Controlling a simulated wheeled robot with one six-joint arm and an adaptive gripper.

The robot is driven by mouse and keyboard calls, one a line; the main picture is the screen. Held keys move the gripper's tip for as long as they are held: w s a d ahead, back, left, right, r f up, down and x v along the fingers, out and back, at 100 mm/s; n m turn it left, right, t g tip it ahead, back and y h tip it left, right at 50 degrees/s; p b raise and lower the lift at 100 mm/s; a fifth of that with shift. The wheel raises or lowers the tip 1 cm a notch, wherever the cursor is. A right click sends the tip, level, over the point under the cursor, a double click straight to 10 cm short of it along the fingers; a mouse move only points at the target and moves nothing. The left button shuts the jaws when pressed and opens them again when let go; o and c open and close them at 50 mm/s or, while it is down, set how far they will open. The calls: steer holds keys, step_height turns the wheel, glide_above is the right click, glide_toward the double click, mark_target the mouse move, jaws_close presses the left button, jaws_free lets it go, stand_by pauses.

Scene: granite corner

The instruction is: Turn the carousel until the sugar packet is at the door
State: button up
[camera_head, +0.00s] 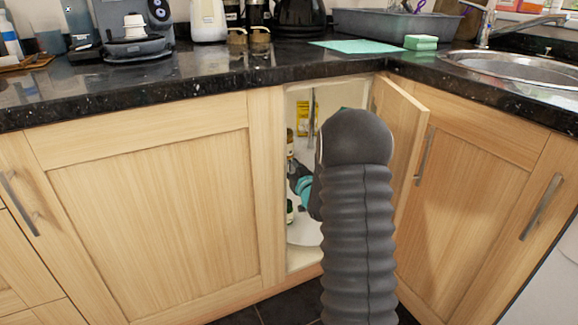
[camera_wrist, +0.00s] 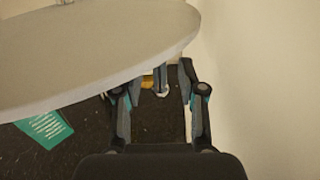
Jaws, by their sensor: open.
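The carousel shows in the head view as a pale round shelf (camera_head: 303,232) inside the open corner cabinet. In the wrist view a large pale disc (camera_wrist: 90,50) fills the upper left, its rim beside my fingertips; I cannot tell whether they touch it. A yellow packet (camera_head: 303,118) stands at the back of the cabinet; its label is too small to read, so I cannot tell whether it is the sugar. My gripper (camera_wrist: 158,80) is open, its two fingers apart. In the head view it is inside the doorway, mostly hidden by my arm.
The cabinet door (camera_head: 402,140) stands open on the right. Bottles (camera_head: 290,212) stand on the left inside the cabinet. A pale wall (camera_wrist: 260,80) is close on the right in the wrist view. A teal item with white print (camera_wrist: 44,128) lies lower left.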

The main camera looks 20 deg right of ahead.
steer(key=shift+w, duration=0.35)
jaws_close()
steer(key=shift+s, duration=0.1)
